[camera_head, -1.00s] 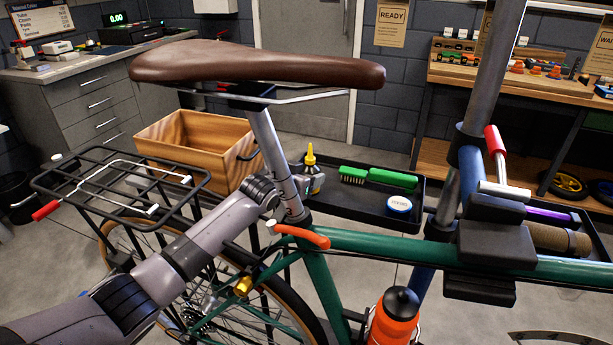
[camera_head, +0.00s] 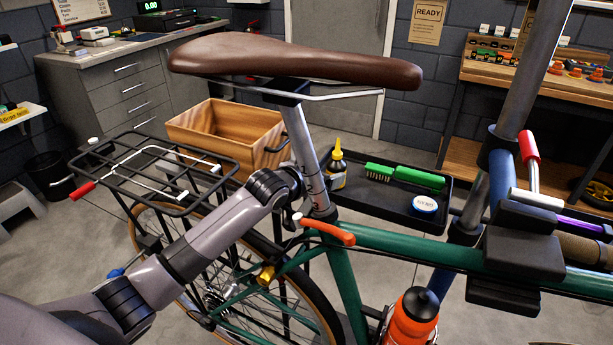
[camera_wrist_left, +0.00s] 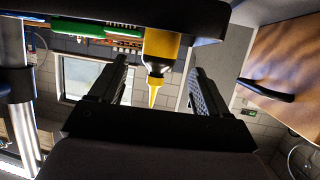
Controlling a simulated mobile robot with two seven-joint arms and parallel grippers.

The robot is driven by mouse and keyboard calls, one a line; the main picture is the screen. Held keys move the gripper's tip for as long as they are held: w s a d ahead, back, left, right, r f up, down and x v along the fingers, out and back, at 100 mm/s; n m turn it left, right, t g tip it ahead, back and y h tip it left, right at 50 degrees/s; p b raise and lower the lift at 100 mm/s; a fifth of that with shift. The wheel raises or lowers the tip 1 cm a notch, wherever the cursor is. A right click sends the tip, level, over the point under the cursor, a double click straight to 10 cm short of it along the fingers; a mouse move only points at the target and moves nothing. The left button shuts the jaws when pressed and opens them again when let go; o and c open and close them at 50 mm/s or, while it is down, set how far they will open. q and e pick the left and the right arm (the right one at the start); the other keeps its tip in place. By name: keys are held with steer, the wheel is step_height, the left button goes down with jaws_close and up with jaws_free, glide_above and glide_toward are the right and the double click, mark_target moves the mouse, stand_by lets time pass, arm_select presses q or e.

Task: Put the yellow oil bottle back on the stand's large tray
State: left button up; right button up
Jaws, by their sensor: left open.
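The yellow oil bottle (camera_head: 337,172) stands upright at the left end of the stand's large black tray (camera_head: 405,213). My left arm comes in from the left, and its gripper (camera_head: 297,212) is mostly hidden behind the seat post, just left of and nearer than the bottle. In the left wrist view, which is upside down, the bottle (camera_wrist_left: 160,48) shows beyond the two spread fingers of my left gripper (camera_wrist_left: 158,82), with clear space on both sides of it. The dark tray (camera_wrist_left: 120,15) fills the top there. My right gripper is not in view.
The tray also holds a green brush (camera_head: 405,176) and a round blue-and-white tin (camera_head: 424,205). The brown saddle (camera_head: 295,62), seat post (camera_head: 307,150) and green frame (camera_head: 400,243) stand close to my arm. A rear rack (camera_head: 150,168) and wooden box (camera_head: 225,130) lie left.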

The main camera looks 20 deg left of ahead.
arm_select(q)
steer(key=v, duration=0.6)
steer(key=shift+s, duration=0.25)
stand_by(0.4)
